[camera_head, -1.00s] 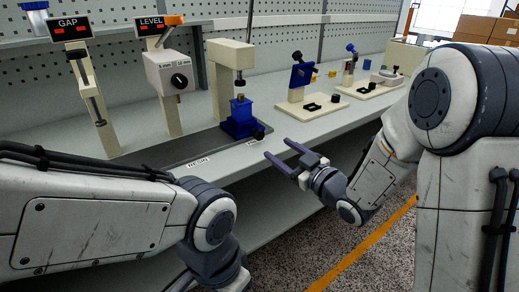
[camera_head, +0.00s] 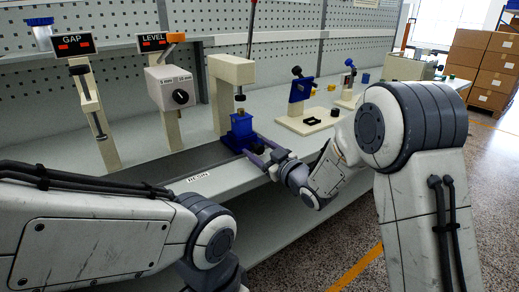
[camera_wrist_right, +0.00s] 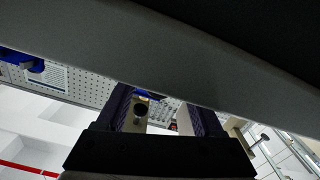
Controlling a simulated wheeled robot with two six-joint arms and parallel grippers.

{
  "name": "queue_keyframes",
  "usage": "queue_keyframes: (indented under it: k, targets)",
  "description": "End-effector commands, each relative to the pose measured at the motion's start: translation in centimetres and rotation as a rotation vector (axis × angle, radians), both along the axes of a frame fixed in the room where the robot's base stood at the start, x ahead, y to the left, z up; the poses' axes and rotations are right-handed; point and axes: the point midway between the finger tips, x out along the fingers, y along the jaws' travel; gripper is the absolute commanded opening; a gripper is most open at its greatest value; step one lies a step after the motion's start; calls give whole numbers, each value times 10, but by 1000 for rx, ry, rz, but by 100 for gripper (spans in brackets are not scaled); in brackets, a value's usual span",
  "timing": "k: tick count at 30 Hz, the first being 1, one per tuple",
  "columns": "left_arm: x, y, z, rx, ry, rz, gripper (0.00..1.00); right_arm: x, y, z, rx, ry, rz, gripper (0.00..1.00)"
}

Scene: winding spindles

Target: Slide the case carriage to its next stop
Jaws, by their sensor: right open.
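The blue case carriage (camera_head: 240,128) sits on the dark rail (camera_head: 205,158), below the beige press head (camera_head: 232,68). My right gripper (camera_head: 257,149) is open, with its fingertips at the front right of the carriage's base. The carriage's front knob is hidden or hard to make out there. In the right wrist view the two dark fingers (camera_wrist_right: 162,112) stand apart, with a beige part and a round dark knob (camera_wrist_right: 140,109) showing between them and some blue just above. I cannot tell whether the fingers touch anything. My left gripper is out of view; only its arm shows.
The GAP (camera_head: 74,44) and LEVEL (camera_head: 167,41) displays stand on posts at the left, with a dial box (camera_head: 171,88) below LEVEL. A beige fixture plate (camera_head: 306,121) lies right of the carriage. The bench's front edge runs beneath my right forearm.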

Motion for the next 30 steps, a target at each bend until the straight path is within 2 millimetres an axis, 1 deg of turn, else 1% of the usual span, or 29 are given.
queue_keyframes:
  k: [1, 2, 3, 5, 6, 7, 30]
  targets:
    - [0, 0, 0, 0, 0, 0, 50, 0, 0, 0, 0, 0, 0, 69]
    - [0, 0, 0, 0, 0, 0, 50, 0, 0, 0, 0, 0, 0, 57]
    - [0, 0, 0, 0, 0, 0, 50, 0, 0, 0, 0, 0, 0, 42]
    - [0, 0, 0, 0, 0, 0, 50, 0, 0, 0, 0, 0, 0, 19]
    - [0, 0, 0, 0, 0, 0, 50, 0, 0, 0, 0, 0, 0, 4]
    - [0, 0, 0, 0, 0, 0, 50, 0, 0, 0, 0, 0, 0, 0]
    - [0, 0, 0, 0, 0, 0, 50, 0, -1, 1, 1, -1, -3, 0]
